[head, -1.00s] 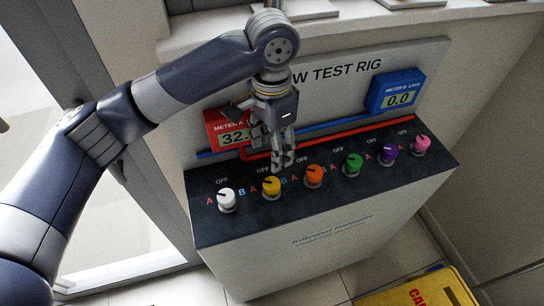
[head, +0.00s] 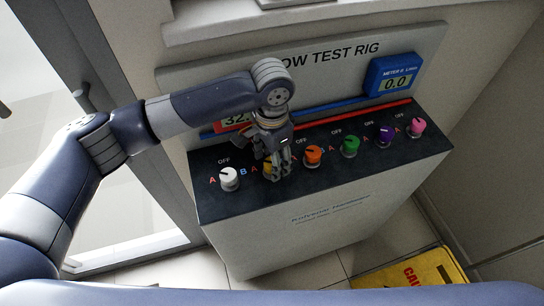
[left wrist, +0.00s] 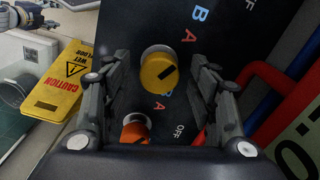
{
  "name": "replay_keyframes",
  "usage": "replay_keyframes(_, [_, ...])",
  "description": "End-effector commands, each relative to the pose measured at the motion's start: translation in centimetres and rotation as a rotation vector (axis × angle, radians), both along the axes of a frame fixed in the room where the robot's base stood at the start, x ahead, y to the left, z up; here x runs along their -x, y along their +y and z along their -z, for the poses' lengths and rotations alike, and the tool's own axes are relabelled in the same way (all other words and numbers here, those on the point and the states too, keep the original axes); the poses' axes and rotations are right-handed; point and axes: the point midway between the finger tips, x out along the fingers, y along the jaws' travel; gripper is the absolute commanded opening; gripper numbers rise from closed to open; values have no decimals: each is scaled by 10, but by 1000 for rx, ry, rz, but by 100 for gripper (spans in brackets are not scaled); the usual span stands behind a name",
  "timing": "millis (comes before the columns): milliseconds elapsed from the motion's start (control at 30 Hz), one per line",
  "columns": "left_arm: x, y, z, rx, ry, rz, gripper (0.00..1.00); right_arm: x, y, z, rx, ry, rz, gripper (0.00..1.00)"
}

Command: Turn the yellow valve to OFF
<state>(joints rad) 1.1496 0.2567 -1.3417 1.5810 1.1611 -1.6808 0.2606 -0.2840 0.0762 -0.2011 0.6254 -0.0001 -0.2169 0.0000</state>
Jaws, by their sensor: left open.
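The yellow valve (left wrist: 165,74) is a round knob with a black pointer mark. In the left wrist view it lies between my two fingers. The mark slants to the upper right, on the side of a red A. In the head view the yellow valve (head: 267,168) is mostly hidden by my left gripper (head: 278,172). My left gripper (left wrist: 165,95) is open, pointing down at the panel, with a finger on either side of the knob. I cannot tell whether the fingers touch it. The yellow valve's OFF label is hidden.
The white valve (head: 229,178) and orange valve (head: 313,156) flank the yellow one closely. Green (head: 350,146), purple (head: 385,135) and pink (head: 417,126) valves stand further right. Blue meter B (head: 393,78) reads 0.0. A yellow caution sign (head: 412,274) lies on the floor.

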Motion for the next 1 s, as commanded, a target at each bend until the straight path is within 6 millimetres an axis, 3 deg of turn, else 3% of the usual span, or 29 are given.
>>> replay_keyframes(67, [0,0,0,0,0,0,52,11,0,1,2,17,0,54])
replay_keyframes(200, [0,0,0,0,0,0,20,27,-2,2,3,39,1,54])
replay_keyframes(267, [0,0,0,0,0,0,9,29,-2,2,4,43,1,54])
replay_keyframes(667, [0,0,-3,0,1,47,9,14,-3,-7,4,20,0,54])
replay_keyframes(1000, [1,0,-5,0,4,280,9,13,-5,-34,7,18,1,54])
